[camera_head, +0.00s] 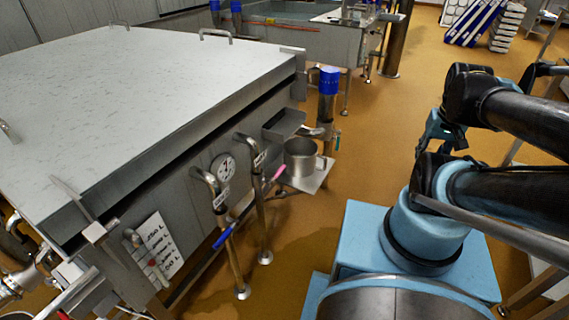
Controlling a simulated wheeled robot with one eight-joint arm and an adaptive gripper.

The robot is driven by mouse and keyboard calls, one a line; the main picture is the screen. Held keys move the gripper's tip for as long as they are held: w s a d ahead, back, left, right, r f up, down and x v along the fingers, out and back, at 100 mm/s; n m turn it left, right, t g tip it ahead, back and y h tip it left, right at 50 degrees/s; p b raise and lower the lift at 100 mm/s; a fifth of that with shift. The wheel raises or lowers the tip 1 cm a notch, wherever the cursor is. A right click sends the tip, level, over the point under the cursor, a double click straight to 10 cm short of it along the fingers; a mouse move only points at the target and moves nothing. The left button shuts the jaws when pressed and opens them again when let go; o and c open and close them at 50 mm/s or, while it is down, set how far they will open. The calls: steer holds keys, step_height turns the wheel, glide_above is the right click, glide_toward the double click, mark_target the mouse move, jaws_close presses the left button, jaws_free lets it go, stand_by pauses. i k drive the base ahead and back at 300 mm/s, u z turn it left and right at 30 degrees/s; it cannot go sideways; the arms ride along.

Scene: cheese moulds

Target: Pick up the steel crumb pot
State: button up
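The steel crumb pot (300,158) is a grey metal cup with a handle on its right side. It stands upright on a small metal shelf (314,183) at the right end of the large steel vat.
The large steel vat (130,75) with a flat lid fills the left. Pipes with a pink and a blue handle (224,236) stand before the pot. A small steel tray (283,124) sits just behind it. Orange floor lies between pot and arm.

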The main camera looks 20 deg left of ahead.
mark_target(298, 167)
steer(key=u, duration=1.15)
steer(key=i, duration=0.5)
steer(key=u, duration=4.65)
